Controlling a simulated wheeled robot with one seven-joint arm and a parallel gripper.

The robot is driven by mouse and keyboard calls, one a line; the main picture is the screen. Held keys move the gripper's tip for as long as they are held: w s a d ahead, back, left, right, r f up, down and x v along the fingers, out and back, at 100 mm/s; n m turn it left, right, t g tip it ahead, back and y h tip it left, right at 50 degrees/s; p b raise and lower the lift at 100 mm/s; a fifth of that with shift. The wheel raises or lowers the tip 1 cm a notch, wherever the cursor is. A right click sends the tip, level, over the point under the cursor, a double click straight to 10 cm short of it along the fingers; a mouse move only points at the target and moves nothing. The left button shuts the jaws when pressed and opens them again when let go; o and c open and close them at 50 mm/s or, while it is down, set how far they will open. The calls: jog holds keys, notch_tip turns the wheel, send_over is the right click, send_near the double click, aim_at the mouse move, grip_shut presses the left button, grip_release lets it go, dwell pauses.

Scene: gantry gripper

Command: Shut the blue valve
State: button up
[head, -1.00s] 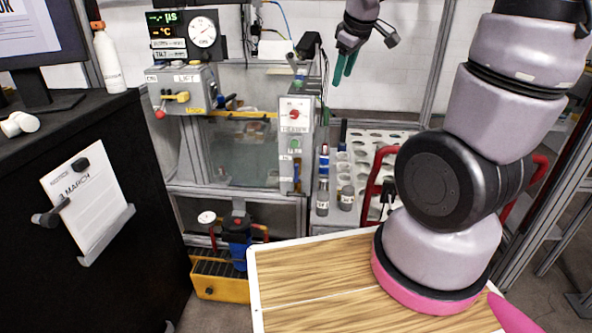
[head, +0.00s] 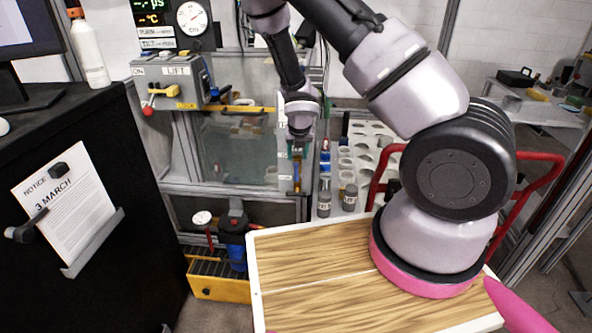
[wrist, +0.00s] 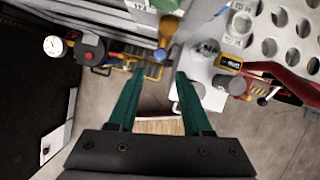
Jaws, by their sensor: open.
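My gripper (head: 297,178) is open in front of the narrow grey control panel, its green fingers pointing down. In the wrist view the gripper (wrist: 159,74) has nothing between its fingers. A small round blue piece (wrist: 160,55) shows just beyond the fingertips, beside an orange piece (wrist: 170,28) and a green one; it looks like a valve knob, apart from the fingers, but I cannot tell for sure. In the head view my arm and gripper mostly cover that place. A larger blue housing (head: 233,250) with a black top stands on the lower shelf.
A yellow tray (head: 219,288) lies under the housing, beside a white gauge (head: 201,217). Grey bottles (head: 350,198) and a white holed rack (head: 366,150) stand right of my gripper. A red tubular handle (head: 535,157) is farther right. A wood-topped surface (head: 310,275) lies in front.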

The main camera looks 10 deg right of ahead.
aim_at(296, 167)
jog(key=x, duration=1.1)
jog(key=shift+s+a, duration=0.1)
grip_shut()
